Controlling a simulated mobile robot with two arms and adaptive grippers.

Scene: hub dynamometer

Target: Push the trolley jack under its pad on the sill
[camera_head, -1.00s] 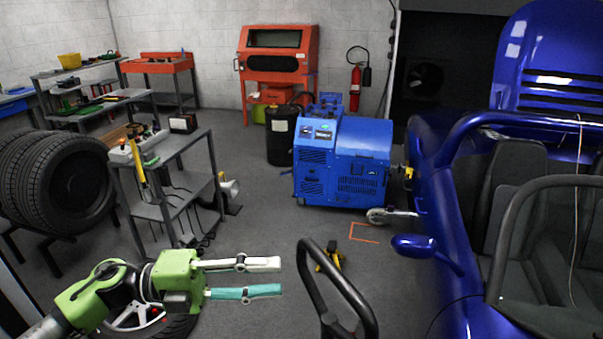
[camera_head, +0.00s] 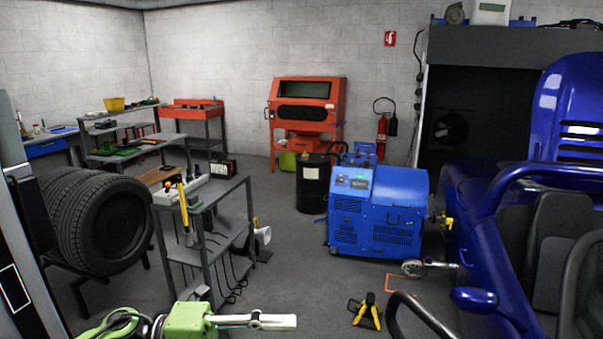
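I cannot clearly pick out a trolley jack or the pad on the sill. A small yellow-and-black object (camera_head: 366,313) lies on the floor near the bottom; I cannot tell what it is. The blue car (camera_head: 515,275) stands at the right, and its sill is hidden or out of frame. My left gripper (camera_head: 255,321) is at the bottom edge, left of the yellow-and-black object. Only one pale-tipped finger shows, with nothing seen held.
A curved black bar (camera_head: 425,316) rises at the bottom. A grey trolley (camera_head: 210,230) and tyres (camera_head: 110,225) stand left. Grey floor between trolley and machine is clear.

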